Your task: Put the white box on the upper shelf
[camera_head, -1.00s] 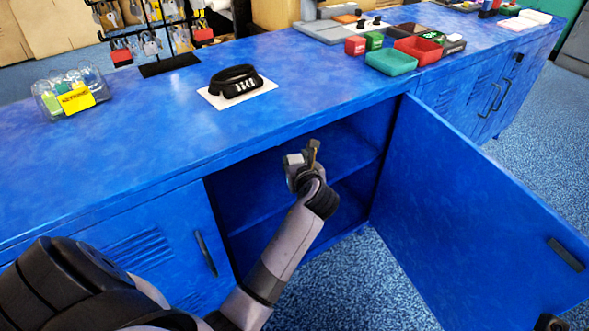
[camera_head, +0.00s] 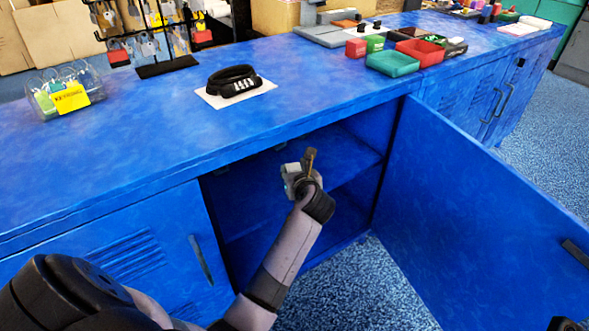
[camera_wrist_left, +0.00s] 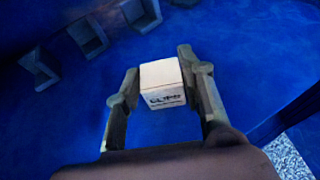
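The white box (camera_wrist_left: 163,84), with dark lettering on its front, sits between the two fingers of my left gripper (camera_wrist_left: 158,75) in the left wrist view. The fingers lie against or very near its sides, and I take it as held. In the head view my left gripper (camera_head: 303,172) is at the open blue cabinet, with the box showing pale (camera_head: 291,174) beside a brownish finger. The upper shelf (camera_head: 345,157) is inside the cabinet, with a lower compartment (camera_head: 345,215) under it. I cannot tell whether the box touches the shelf. My right gripper is not recognisable in these views.
The cabinet door (camera_head: 470,220) stands wide open at the right. The worktop (camera_head: 150,125) overhangs the opening. Several grey blocky shapes (camera_wrist_left: 86,36) lie at the upper left of the wrist view; I cannot tell what they are. Carpet (camera_head: 380,290) lies in front.

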